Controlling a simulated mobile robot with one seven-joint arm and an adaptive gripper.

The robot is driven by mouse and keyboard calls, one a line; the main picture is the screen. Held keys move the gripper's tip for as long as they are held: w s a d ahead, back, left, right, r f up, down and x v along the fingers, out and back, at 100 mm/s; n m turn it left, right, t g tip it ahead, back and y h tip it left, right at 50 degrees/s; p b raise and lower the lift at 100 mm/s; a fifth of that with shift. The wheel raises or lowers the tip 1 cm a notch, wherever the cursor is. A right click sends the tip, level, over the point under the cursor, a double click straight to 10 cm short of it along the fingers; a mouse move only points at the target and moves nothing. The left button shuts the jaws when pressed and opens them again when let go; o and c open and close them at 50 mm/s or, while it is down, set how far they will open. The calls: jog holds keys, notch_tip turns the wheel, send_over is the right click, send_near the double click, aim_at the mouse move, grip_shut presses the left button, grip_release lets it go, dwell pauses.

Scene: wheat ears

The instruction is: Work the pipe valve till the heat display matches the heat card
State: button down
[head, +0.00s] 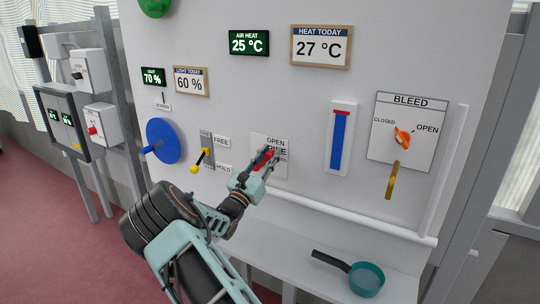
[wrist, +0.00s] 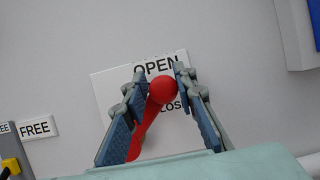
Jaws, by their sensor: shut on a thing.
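The green-on-black AIR HEAT display (head: 249,42) reads 25 °C in the head view. The wood-framed HEAT TODAY card (head: 319,46) to its right reads 27 °C. The red valve lever (head: 266,157) is in front of a white plate (head: 283,171) marked OPEN at top, with CLOSED lower down, partly hidden. My gripper (head: 264,161) is shut on the lever. In the wrist view the lever's round red end (wrist: 162,88) sits between the two fingers, just below the word OPEN, and its shaft slants down to the left.
Left of the valve are a yellow-knobbed lever (head: 195,169) with FREE and HOLD labels and a blue wheel (head: 163,141). To the right are a blue gauge (head: 341,139) and an orange BLEED knob (head: 402,136). A white rail (head: 350,220) runs below. A teal pan (head: 366,279) is on the ledge.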

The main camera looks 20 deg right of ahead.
jog(key=shift+d+f, duration=0.15)
jog(key=c, duration=1.7)
grip_release()
jog(key=shift+o, duration=0.2)
jog(key=v, duration=1.2)
jog(key=shift+c, duration=0.7)
